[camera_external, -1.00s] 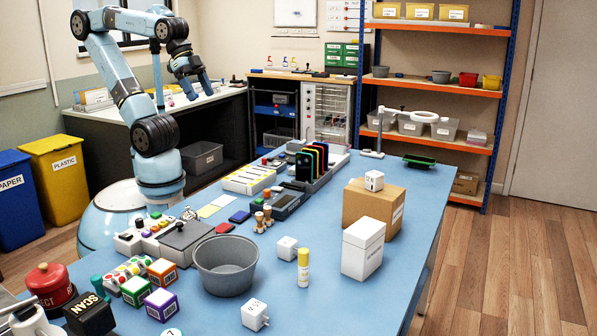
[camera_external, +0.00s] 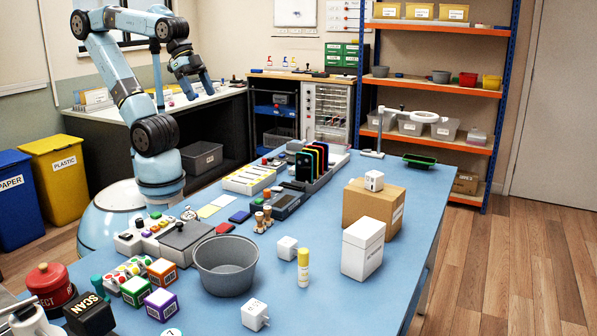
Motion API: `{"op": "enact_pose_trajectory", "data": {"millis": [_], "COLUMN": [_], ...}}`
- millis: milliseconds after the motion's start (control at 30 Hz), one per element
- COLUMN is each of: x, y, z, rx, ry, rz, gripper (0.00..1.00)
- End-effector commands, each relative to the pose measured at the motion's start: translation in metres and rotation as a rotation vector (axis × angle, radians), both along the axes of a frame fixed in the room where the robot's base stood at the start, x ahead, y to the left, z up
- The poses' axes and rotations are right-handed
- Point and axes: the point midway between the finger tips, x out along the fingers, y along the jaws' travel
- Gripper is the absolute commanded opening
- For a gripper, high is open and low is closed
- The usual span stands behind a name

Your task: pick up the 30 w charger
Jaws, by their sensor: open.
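Three small white cube-shaped chargers show on and above the blue table. One charger (camera_external: 374,180) sits on top of a cardboard box. Another charger (camera_external: 287,248) lies on the table right of the grey bowl, and a third charger (camera_external: 255,314) lies near the front edge. Their printed marks are too small to read, so I cannot tell which one is the 30 W charger. My gripper (camera_external: 198,90) is open and empty, raised high at the back left, far from all three chargers.
The cardboard box (camera_external: 361,213), a white box (camera_external: 363,249), a yellow-capped tube (camera_external: 303,268) and a grey bowl (camera_external: 225,266) stand around the chargers. Phones stand in a rack (camera_external: 325,177) farther back. Coloured cubes (camera_external: 161,304) crowd the front left. The table's right side is mostly clear.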

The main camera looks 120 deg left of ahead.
Motion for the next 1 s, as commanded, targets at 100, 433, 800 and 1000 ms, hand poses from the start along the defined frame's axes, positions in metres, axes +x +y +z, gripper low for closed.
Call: {"op": "enact_pose_trajectory", "data": {"millis": [100, 433, 800, 1000], "x": [0.010, 0.072, 0.151, 0.195], "y": [0.002, 0.014, 0.046, 0.073], "z": [0.002, 0.009, 0.000, -0.013], "rx": [-0.025, -0.202, -0.424, -0.549], "ry": [0.028, 0.183, 0.353, 0.440], "rz": [0.036, 0.260, 0.526, 0.668], "gripper": [0.82, 0.82, 0.82, 0.82]}}
